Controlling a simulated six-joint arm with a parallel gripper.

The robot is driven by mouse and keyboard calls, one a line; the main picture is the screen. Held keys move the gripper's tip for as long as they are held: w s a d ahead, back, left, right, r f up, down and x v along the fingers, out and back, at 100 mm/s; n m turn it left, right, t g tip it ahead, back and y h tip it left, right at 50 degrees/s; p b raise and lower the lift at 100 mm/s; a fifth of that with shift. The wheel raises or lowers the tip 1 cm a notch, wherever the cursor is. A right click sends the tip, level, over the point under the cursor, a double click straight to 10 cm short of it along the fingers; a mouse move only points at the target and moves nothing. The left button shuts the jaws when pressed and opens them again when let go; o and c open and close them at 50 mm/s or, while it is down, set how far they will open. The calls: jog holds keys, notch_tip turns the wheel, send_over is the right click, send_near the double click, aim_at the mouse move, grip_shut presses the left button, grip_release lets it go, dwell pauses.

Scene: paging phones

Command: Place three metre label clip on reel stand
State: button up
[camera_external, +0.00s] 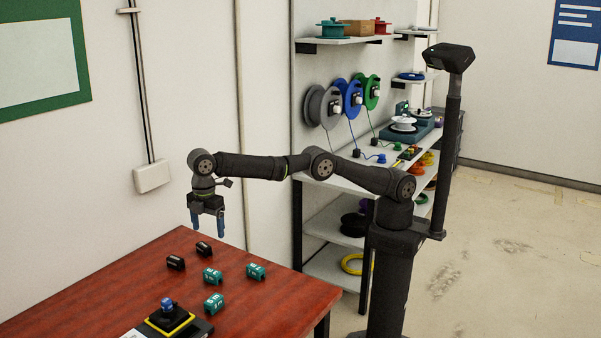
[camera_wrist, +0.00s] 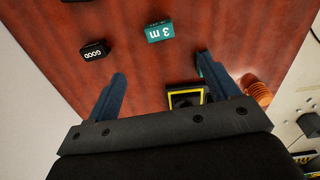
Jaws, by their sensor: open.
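A teal clip marked "3 m" (camera_wrist: 159,31) lies on the red-brown table, ahead of my gripper (camera_wrist: 160,85) in the wrist view. In the external view three teal clips lie on the table: one (camera_external: 212,275) near the black clips, one (camera_external: 255,271) to the right, one (camera_external: 213,303) nearer the camera. Their lettering is too small to read there. A black, yellow-edged base with a blue top (camera_external: 168,318), probably the reel stand, stands nearby; its yellow edge shows between my fingers (camera_wrist: 187,97). My gripper (camera_external: 206,222) is open and empty above the table.
Two black clips (camera_external: 176,262) (camera_external: 203,248) lie at the table's back; one reads "GOOD" (camera_wrist: 96,50) in the wrist view. An orange ribbed object (camera_wrist: 258,92) is at the right there. Shelves with reels (camera_external: 352,98) stand behind my arm. The wall is close behind the table.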

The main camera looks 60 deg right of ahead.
aim_at(212, 271)
jog(key=shift+y, duration=0.9)
jog(key=f, duration=1.7)
jog(key=shift+a+f, duration=0.2)
jog(key=shift+a, duration=0.05)
jog(key=shift+c, duration=0.4)
jog(key=c, duration=1)
jog(key=shift+c, duration=0.2)
